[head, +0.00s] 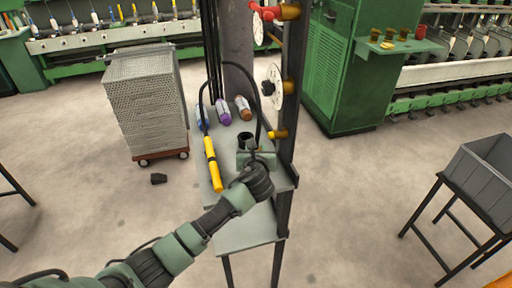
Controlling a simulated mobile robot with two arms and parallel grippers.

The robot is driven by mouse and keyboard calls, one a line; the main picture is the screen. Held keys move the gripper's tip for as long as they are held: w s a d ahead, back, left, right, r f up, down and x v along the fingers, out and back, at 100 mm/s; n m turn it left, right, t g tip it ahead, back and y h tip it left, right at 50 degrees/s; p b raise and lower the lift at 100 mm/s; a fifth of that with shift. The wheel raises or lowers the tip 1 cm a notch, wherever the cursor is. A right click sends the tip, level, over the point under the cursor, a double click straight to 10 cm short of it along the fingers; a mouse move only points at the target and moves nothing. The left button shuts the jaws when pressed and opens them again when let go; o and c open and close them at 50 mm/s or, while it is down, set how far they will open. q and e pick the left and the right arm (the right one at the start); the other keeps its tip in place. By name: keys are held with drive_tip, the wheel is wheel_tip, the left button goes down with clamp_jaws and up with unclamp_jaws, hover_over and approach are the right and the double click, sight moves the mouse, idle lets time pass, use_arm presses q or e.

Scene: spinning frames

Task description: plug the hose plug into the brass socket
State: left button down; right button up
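My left arm comes in from the lower left. Its gripper (255,155) is over the front right of a small grey-green table, close to a dark post. A thin black hose (263,110) curves down to the gripper. The hose plug at its end is not clearly visible, and the wrist hides much of the fingers, so I cannot tell whether they are closed on it. A brass socket (278,134) sticks out of the post just above and right of the gripper, with a visible gap between them. My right gripper is not in view.
On the table (222,203) lie a yellow-handled tool (213,165), a purple-ended bobbin (223,112), a brown-ended bobbin (243,108) and a dark cup-like piece (245,140). The post (289,150) carries higher brass fittings (287,87). A perforated crate cart (147,105) stands left.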

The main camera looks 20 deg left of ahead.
use_arm(q)
drive_tip(key=c, duration=0.9)
unclamp_jaws()
drive_tip(key=shift+c, duration=0.2)
drive_tip(key=shift+f, duration=0.1)
drive_tip(key=v, duration=0.8)
drive_tip(key=shift+a+b, duration=0.1)
drive_tip(key=shift+b, duration=0.3)
drive_tip(key=shift+w, duration=0.1)
